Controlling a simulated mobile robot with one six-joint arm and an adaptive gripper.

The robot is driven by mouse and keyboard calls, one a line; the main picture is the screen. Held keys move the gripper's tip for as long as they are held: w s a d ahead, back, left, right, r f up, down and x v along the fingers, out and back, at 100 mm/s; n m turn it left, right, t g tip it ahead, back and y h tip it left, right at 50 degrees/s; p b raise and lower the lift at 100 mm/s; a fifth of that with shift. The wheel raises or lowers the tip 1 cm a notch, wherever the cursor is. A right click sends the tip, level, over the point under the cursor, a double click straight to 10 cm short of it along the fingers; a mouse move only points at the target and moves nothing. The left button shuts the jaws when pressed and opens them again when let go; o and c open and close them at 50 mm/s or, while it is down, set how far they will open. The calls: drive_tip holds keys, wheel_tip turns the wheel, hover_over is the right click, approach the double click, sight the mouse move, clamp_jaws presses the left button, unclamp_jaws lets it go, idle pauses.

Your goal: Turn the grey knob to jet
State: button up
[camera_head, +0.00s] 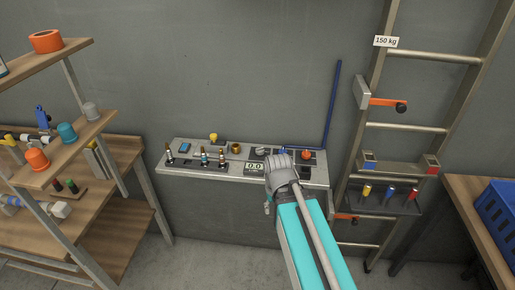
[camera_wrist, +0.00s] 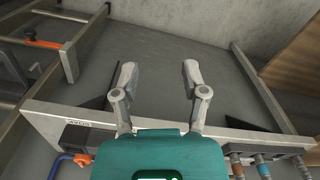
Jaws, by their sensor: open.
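The grey knob (camera_head: 262,152) shows in the head view on the top of a pale console (camera_head: 180,146) against the wall, just left of and beyond my gripper. Its pointer and any jet marking are too small to read. My gripper (camera_head: 279,164) is over the front right part of the console and hides some of it. In the wrist view my gripper (camera_wrist: 160,75) has its two fingers apart with nothing between them and grey floor behind. I cannot make out the grey knob in the wrist view.
The console also bears a small display (camera_head: 254,168), a yellow knob (camera_head: 213,137), a brass knob (camera_head: 236,148), an orange knob (camera_head: 306,155) and upright valves at left. A ladder (camera_head: 403,128) with a small tool shelf stands right, a wooden shelf (camera_head: 60,150) left.

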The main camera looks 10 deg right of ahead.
drive_tip(key=o, duration=0.4)
drive_tip(key=shift+w+r, duration=0.1)
drive_tip(key=shift+w, duration=0.1)
wheel_tip(320, 180, up, 15)
drive_tip(key=m+p, duration=0.9)
drive_tip(key=p, duration=0.6)
hover_over(260, 148)
drive_tip(key=shift+w, duration=0.1)
drive_tip(key=shift+f, duration=0.2)
wheel_tip(260, 148, down, 14)
drive_tip(key=b, duration=1.3)
drive_tip(key=shift+r+b, duration=0.2)
drive_tip(key=shift+b, duration=0.15)
drive_tip(key=shift+a, duration=0.1)
drive_tip(key=c, duration=1.1)
